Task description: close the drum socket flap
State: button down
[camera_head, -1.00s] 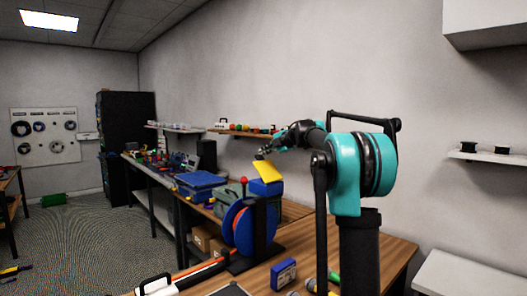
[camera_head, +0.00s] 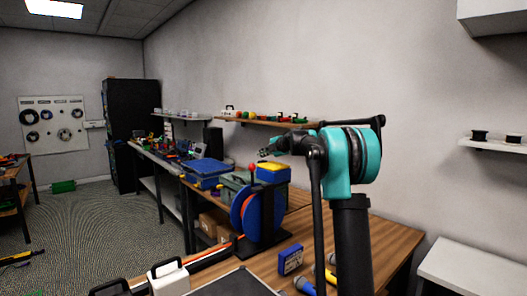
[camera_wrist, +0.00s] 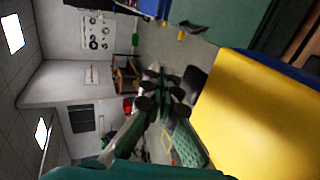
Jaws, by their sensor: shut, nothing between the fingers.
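A yellow flap (camera_head: 272,166) lies about flat across the top of a blue box (camera_head: 272,176), seen past the drum in the head view. In the wrist view the yellow flap (camera_wrist: 262,120) fills the right side, very near the camera, with a blue edge behind it. My gripper (camera_head: 266,152) is just above and slightly left of the flap; I cannot tell whether it touches. In the wrist view my gripper (camera_wrist: 163,93) shows its dark fingers together, empty, left of the flap. The blue drum (camera_head: 250,218) with orange cable stands upright on the bench. The socket itself is hidden.
A red knob (camera_head: 251,167) rises close behind the drum. A grey-green case (camera_head: 232,188) and a blue lidded bin (camera_head: 206,172) stand to its left. A blue box (camera_head: 290,260) is on the wooden bench (camera_head: 388,240) in front. A wall shelf (camera_head: 265,119) holds small parts above.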

jog(key=shift+w+a+f, duration=0.1)
jog(key=shift+f, duration=0.3)
dwell(0.3)
